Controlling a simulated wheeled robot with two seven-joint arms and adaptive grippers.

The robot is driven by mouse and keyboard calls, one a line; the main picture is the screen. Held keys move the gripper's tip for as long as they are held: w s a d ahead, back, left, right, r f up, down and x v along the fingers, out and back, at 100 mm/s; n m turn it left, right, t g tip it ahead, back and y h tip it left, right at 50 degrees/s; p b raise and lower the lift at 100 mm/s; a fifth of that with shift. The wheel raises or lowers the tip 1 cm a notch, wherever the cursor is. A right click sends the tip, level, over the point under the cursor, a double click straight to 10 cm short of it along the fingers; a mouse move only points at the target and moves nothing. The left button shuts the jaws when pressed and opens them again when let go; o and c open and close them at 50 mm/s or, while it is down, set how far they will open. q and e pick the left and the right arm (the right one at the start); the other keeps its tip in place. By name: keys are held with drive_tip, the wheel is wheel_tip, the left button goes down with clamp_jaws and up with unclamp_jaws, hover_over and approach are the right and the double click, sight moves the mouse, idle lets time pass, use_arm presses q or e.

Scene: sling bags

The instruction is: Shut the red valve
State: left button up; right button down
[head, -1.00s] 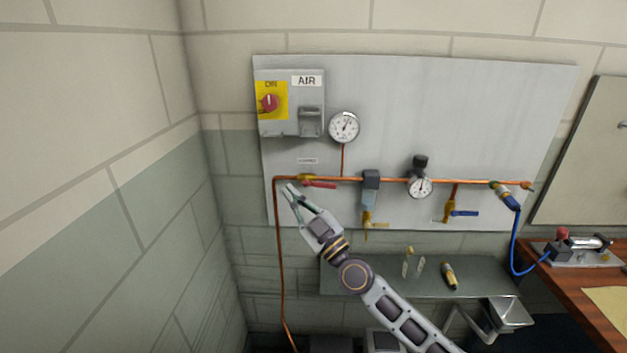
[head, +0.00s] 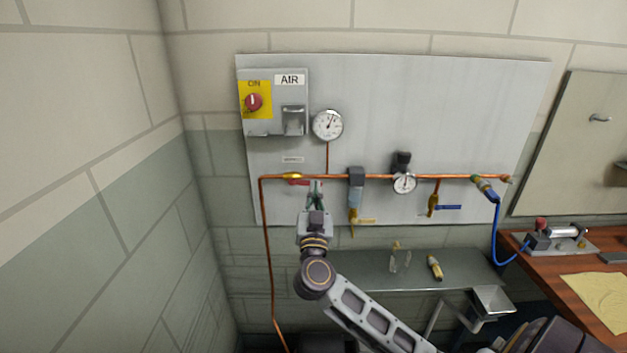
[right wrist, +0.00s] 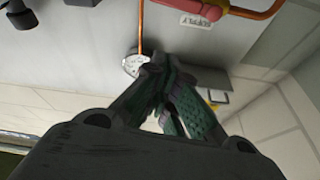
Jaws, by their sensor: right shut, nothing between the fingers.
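The red valve is a red lever handle (head: 297,182) on a brass body (head: 292,175) in the copper pipe, at the left of the grey wall board. The lever lies about along the pipe. In the right wrist view the red handle (right wrist: 190,14) shows at the top edge. My right gripper (head: 315,187) is shut and empty, its fingertips close to the lever's right end. I cannot tell whether they touch it. In the right wrist view its shut fingers (right wrist: 168,85) point up toward the board, apart from the handle in the picture. My left gripper is not in view.
On the board are an ON switch (head: 253,102), a round gauge (head: 327,124), a filter unit (head: 355,190), a regulator gauge (head: 404,183) and a blue-handled valve (head: 447,207). A grey shelf (head: 375,275) is below. A wooden bench (head: 560,262) stands at right.

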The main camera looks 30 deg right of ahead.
drive_tip(key=shift+s+d+h, duration=0.15)
drive_tip(key=shift+d+h, duration=0.1)
drive_tip(key=shift+h, duration=0.05)
idle(0.4)
wheel_tip(320, 180, up, 3)
hover_over(306, 183)
drive_tip(key=s+d, duration=0.2)
drive_tip(key=s, duration=0.1)
drive_tip(key=shift+s+a+f, duration=0.1)
drive_tip(key=shift+a+f, duration=0.1)
drive_tip(key=shift+f, duration=0.75)
drive_tip(key=shift+s+a+f, duration=0.1)
drive_tip(key=shift+a+f, duration=0.05)
drive_tip(key=shift+f, duration=0.8)
drive_tip(key=shift+w+f, duration=0.1)
drive_tip(key=shift+w, duration=0.05)
